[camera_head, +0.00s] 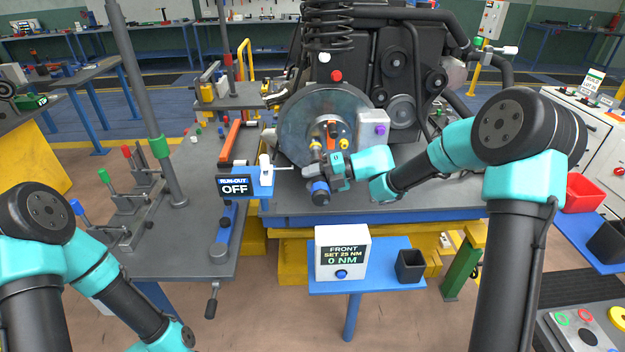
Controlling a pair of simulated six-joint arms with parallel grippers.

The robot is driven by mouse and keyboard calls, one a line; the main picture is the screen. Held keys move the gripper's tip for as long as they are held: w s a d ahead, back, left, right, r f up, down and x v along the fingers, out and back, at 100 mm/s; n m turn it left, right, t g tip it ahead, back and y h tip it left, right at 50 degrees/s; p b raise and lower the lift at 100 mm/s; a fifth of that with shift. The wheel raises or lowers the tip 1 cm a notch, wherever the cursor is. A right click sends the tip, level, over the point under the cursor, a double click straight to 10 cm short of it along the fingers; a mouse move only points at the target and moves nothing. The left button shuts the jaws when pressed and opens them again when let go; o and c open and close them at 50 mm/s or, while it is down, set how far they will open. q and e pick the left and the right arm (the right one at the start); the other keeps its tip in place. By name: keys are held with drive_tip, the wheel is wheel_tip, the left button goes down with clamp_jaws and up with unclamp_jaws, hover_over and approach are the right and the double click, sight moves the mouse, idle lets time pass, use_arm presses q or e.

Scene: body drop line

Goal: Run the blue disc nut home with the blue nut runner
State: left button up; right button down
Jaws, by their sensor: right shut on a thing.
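A large grey brake disc (292,122) is mounted at the front of the engine assembly. My right gripper (318,171) is in front of the disc's lower part. It is shut on a dark tool with a blue band, which looks like the blue nut runner (320,187). The tool hangs below and around the fingers; its tip and any contact with the disc cannot be made out. Yellow and orange pieces show at the hub (331,130). I cannot pick out the blue disc nut. My left arm leaves the picture at the bottom left, and its gripper is out of view.
A blue gauge bracket reading "RUN-OUT OFF" (236,187) stands left of the gripper. A white display reading "FRONT SET 25 NM 0 NM" (342,254) stands on a blue shelf beside a black cup (410,266). A grey post (150,120) rises at left.

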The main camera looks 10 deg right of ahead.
sight(313, 187)
drive_tip(key=shift+w+d, duration=0.15)
drive_tip(key=shift+w, duration=0.4)
idle(3.5)
drive_tip(key=shift+s, duration=0.1)
drive_tip(key=shift+s+a, duration=0.25)
drive_tip(key=shift+s, duration=0.95)
drive_tip(key=shift+s+a, duration=0.25)
drive_tip(key=shift+s, duration=0.95)
drive_tip(key=s+a+r, duration=0.2)
drive_tip(key=s+r, duration=0.3)
drive_tip(key=s, duration=0.6)
drive_tip(key=shift+s+a, duration=0.2)
drive_tip(key=shift+s, duration=0.15)
